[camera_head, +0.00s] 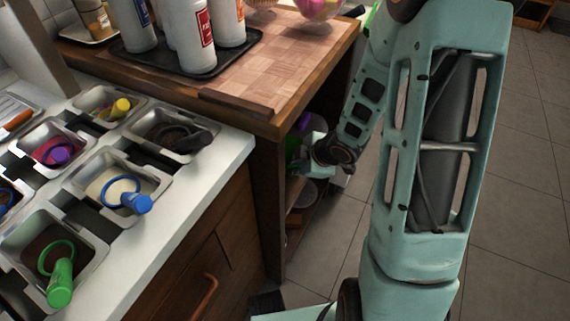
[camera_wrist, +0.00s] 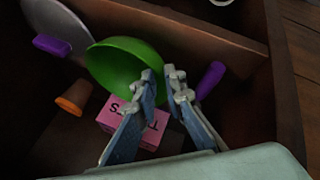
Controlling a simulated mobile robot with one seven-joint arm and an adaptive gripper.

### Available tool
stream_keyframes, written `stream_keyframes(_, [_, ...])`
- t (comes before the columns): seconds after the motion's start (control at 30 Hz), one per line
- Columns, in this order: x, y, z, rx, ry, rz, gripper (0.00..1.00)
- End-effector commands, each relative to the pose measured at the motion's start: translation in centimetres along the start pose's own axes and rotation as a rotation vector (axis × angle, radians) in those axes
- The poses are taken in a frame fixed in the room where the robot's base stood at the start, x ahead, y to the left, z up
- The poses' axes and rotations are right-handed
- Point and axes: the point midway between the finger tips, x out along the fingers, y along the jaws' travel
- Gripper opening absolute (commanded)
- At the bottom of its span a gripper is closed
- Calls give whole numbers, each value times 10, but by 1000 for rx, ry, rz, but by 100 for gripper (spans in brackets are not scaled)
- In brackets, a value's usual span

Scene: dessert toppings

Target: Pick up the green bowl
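The green bowl (camera_wrist: 115,62) lies tilted in the wrist view, its hollow side showing, inside a dark wooden cabinet space. My gripper (camera_wrist: 161,73) is open, with a narrow gap between its fingertips, at the bowl's right edge. The left finger overlaps the lower right part of the bowl in the picture, and the right finger is just beyond its rim. Whether either finger touches the bowl cannot be told. In the head view, my gripper (camera_head: 312,150) reaches into the shelf under the wooden counter, and the bowl cannot be made out clearly there.
Around the bowl are a pink box (camera_wrist: 152,134), an orange cup (camera_wrist: 73,98), a purple handle (camera_wrist: 211,78) and a grey lid (camera_wrist: 58,22) with a purple grip. A wooden board (camera_wrist: 205,32) runs behind. The wooden counter (camera_head: 262,75) overhangs the shelf.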

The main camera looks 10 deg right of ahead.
Motion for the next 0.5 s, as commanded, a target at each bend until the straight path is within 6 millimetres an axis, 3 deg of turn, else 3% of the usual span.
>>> stream_keyframes(0.5, [54, -1, -1, -1, -1, -1, 10])
